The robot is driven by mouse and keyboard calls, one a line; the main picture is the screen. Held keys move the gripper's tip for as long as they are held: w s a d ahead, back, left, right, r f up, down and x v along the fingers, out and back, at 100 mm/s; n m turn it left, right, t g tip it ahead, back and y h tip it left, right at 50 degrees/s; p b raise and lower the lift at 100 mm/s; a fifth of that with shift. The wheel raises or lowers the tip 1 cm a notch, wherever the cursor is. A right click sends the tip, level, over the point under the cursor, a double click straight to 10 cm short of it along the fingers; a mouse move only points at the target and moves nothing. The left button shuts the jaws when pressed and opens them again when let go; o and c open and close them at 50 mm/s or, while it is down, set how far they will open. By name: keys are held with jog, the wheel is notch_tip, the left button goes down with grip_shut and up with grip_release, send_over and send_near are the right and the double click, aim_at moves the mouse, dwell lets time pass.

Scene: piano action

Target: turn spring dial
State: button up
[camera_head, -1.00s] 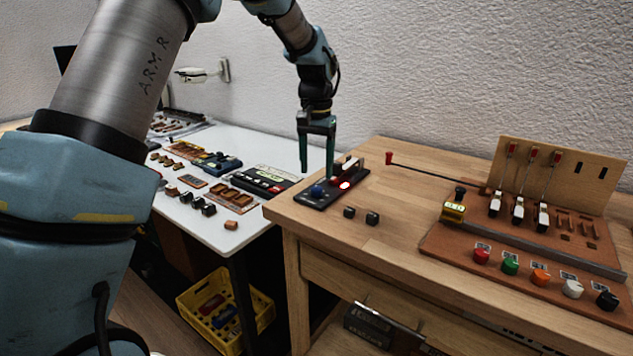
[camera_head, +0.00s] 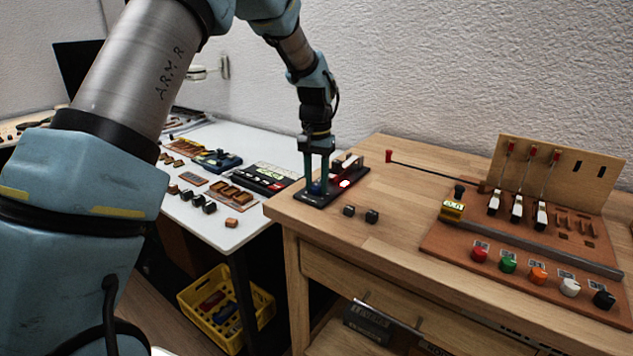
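A small dark base plate (camera_head: 308,200) lies at the left end of the wooden bench. My gripper (camera_head: 316,184) points straight down over the plate, one finger on each side of the blue knob. The fingers hide part of the knob. A gap shows between the fingers above it, but I cannot tell whether they touch the knob.
A red-ended rod (camera_head: 389,156) lies behind to the right. A brown board with coloured knobs (camera_head: 508,265) fills the bench's right. A white table (camera_head: 224,227) with small parts stands left.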

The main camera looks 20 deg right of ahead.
aim_at(317, 186)
grip_shut()
jog(key=shift+r, duration=0.1)
jog(key=shift+m+p, duration=0.45)
jog(key=shift+m, duration=0.85)
jog(key=o, duration=0.6)
grip_release()
jog(key=shift+c, duration=0.2)
notch_tip(317, 186, up, 11)
jog(key=b, duration=0.1)
jog(key=shift+b, duration=0.35)
